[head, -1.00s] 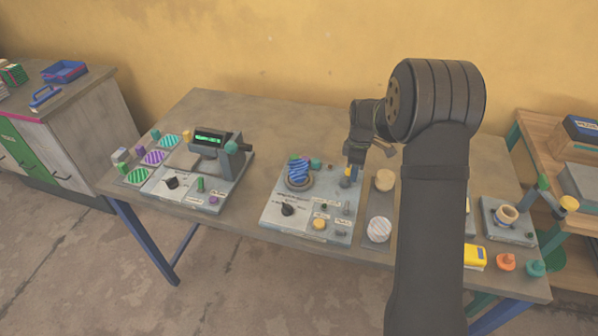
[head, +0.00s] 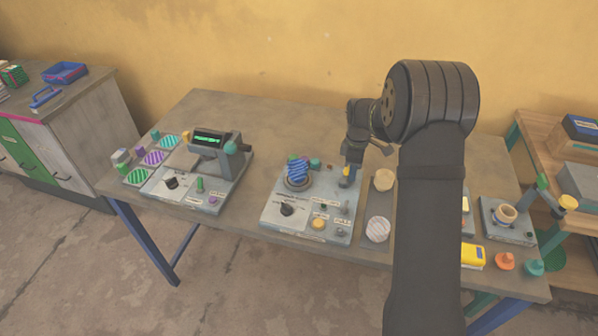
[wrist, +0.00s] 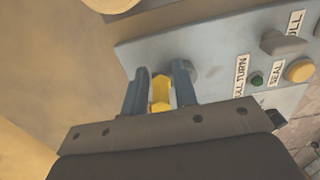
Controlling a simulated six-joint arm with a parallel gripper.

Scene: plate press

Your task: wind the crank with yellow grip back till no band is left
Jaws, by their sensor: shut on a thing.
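The yellow grip (wrist: 160,92) of the crank sits between my two dark fingers in the wrist view. My gripper (head: 348,175) is shut on this grip at the back right of the middle machine panel (head: 270,208); the grip (head: 345,183) shows only as a small yellow patch in the head view. A round grey crank part (wrist: 186,69) shows beside the fingers. On the panel stands a blue column with pale slanting bands (head: 298,170) in a dark round collar. Several bands show on it. The rest of the crank is mostly hidden by my fingers.
The panel carries a black knob (head: 287,209), a yellow button (head: 318,223) and a grey lever (wrist: 283,42). A teal knob (head: 315,163) stands behind. Another machine (head: 205,180) is at left, and round discs (head: 378,229) lie at right.

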